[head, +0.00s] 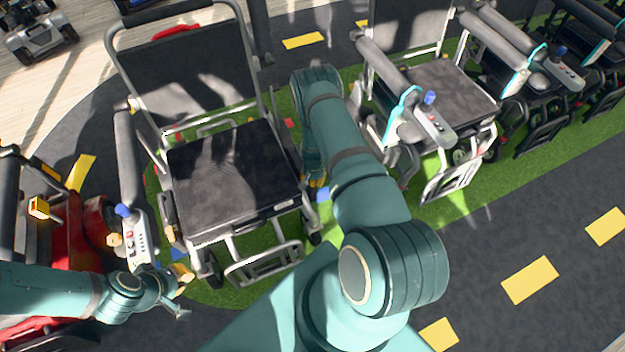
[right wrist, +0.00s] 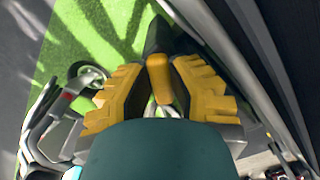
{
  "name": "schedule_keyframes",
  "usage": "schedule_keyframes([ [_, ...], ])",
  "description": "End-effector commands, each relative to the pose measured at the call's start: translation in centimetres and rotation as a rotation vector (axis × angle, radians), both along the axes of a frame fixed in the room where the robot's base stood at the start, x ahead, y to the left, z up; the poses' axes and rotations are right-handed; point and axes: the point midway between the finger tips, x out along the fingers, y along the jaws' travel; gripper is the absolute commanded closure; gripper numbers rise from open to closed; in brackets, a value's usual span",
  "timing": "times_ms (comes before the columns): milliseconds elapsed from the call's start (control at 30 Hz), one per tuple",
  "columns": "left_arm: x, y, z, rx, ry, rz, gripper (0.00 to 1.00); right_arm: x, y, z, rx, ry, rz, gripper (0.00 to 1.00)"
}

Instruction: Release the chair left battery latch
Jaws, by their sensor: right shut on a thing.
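The chair (head: 232,180) is a grey-framed wheelchair with a dark seat and backrest, facing me. My right arm reaches over and down beside its picture-right side. My right gripper (head: 317,183) is low there, partly hidden by my arm. In the right wrist view the ribbed yellow fingers of my right gripper (right wrist: 159,92) are shut on a small orange-yellow latch (right wrist: 159,72). The battery itself is not clearly seen. My left gripper (head: 181,292) appears open and empty, low in front of the chair's picture-left side.
A joystick armrest (head: 134,225) stands at the chair's picture-left side. A second wheelchair (head: 448,88) is close on the right, leaving a narrow gap for my right arm. A red scooter (head: 88,235) is at left. Dark floor at lower right is clear.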

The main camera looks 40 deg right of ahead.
Motion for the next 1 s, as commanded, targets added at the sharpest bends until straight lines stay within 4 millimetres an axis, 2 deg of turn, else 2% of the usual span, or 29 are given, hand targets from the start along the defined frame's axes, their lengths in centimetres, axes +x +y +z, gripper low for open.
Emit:
schedule_keyframes([
  [600,0.00,0.00,-0.02,0.000,0.000,0.000,1.00,-0.52,-0.08,-0.10,0.001,0.001,-0.579,1.00],
  [1000,0.00,0.00,-0.02,0.000,0.000,0.000,1.00,-0.76,-0.05,-0.11,0.000,0.002,-0.841,1.00],
])
